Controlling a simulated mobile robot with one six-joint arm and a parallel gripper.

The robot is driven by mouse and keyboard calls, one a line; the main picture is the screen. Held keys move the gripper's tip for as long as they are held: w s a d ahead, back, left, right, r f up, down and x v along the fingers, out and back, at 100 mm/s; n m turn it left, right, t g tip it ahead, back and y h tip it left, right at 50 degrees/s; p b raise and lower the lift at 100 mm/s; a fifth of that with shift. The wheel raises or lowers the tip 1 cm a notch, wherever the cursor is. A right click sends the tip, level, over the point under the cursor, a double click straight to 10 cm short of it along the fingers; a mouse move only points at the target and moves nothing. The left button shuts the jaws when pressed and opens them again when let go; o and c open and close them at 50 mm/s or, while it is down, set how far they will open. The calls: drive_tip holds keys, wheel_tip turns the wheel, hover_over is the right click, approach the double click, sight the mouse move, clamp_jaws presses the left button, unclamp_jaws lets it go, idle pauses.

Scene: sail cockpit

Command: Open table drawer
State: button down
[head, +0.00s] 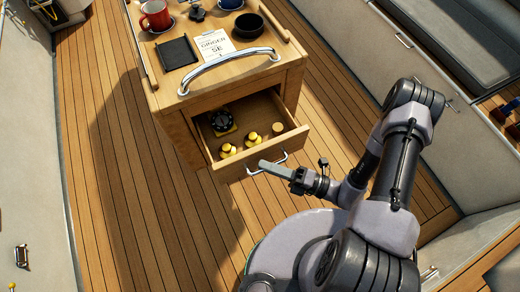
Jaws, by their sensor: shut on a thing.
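The wooden table (170,100) stands at the upper middle of the head view. Its drawer (291,138) is pulled out towards me, and the inside shows. The drawer's metal handle (251,171) is a curved bar on the front panel. My gripper (268,165) reaches in from the right and is shut on the handle. The fingers cover the middle of the bar. Inside the drawer lie several small yellow pieces (253,138) and a dark round object on a yellow base (221,121).
On the table top stand a red mug (155,15), a black tray (177,53), a black bowl (249,25) and a white card (214,44). A curved metal rail (230,62) runs along its near edge. Light benches (350,40) flank the right. Plank floor (110,190) is clear at left.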

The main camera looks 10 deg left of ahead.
drive_tip(key=shift+s+d, duration=0.45)
drive_tip(key=shift+s, duration=0.25)
drive_tip(key=shift+s+d, duration=0.45)
drive_tip(key=shift+s, duration=0.25)
drive_tip(key=shift+s+d, duration=0.45)
drive_tip(key=shift+s, duration=0.25)
drive_tip(key=c, duration=1.5)
unclamp_jaws()
drive_tip(key=p+v, duration=0.2)
drive_tip(key=v, duration=1.5)
drive_tip(key=shift+s+d, duration=0.1)
drive_tip(key=shift+d, duration=0.1)
